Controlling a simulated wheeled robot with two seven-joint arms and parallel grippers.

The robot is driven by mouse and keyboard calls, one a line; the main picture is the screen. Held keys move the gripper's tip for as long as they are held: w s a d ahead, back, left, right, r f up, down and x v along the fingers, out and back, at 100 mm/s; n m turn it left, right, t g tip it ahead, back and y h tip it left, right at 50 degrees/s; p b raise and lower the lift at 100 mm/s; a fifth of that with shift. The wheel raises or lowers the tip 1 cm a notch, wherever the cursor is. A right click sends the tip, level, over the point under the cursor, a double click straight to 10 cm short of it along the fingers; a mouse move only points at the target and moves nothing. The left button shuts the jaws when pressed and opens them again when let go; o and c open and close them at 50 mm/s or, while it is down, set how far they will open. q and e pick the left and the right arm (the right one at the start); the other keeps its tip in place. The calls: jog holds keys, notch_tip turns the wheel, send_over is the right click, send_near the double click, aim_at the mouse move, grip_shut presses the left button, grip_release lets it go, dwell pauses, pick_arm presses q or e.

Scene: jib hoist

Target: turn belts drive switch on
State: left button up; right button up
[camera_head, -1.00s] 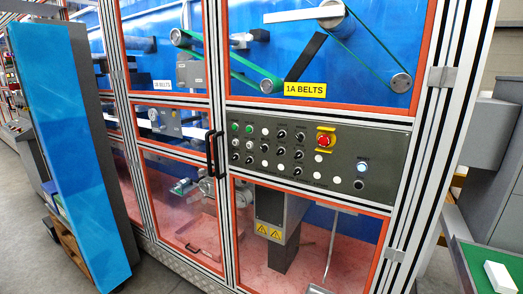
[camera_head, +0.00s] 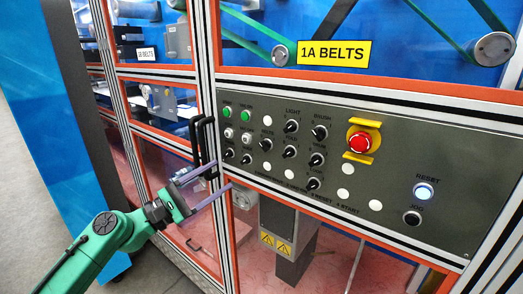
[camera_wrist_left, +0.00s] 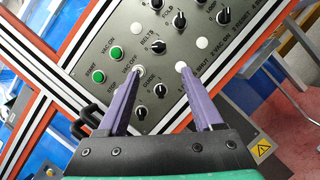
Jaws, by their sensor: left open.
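The grey control panel (camera_head: 390,180) carries rows of buttons and small black knobs. A black knob under a label that seems to read BELTS (camera_head: 266,145) is in the middle row; it also shows in the left wrist view (camera_wrist_left: 158,47). Two more knobs are in the lower row, one (camera_wrist_left: 158,88) seen between my fingers; its label is too small to read surely. My left gripper (camera_head: 222,177) is open and empty, its purple fingers pointing at the panel's lower left; it also shows in the left wrist view (camera_wrist_left: 160,72). Contact with the panel cannot be told. My right gripper is out of view.
A black door handle (camera_head: 203,140) stands out close to my left fingers. A red emergency stop (camera_head: 360,142) and a lit RESET button (camera_head: 424,191) are to the right. A blue panel (camera_head: 50,130) stands at the left.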

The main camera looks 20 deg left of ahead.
aim_at(262, 147)
pick_arm(q)
jog(key=p+x, duration=0.3)
jog(key=x, duration=0.3)
jog(key=p+x, duration=0.3)
jog(key=x, duration=0.3)
jog(key=shift+w+d+r, duration=0.15)
jog(key=shift+r, duration=0.15)
jog(key=shift+d+f, duration=0.1)
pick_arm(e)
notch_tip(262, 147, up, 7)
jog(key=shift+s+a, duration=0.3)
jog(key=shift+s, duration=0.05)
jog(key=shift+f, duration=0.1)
pick_arm(q)
grip_shut()
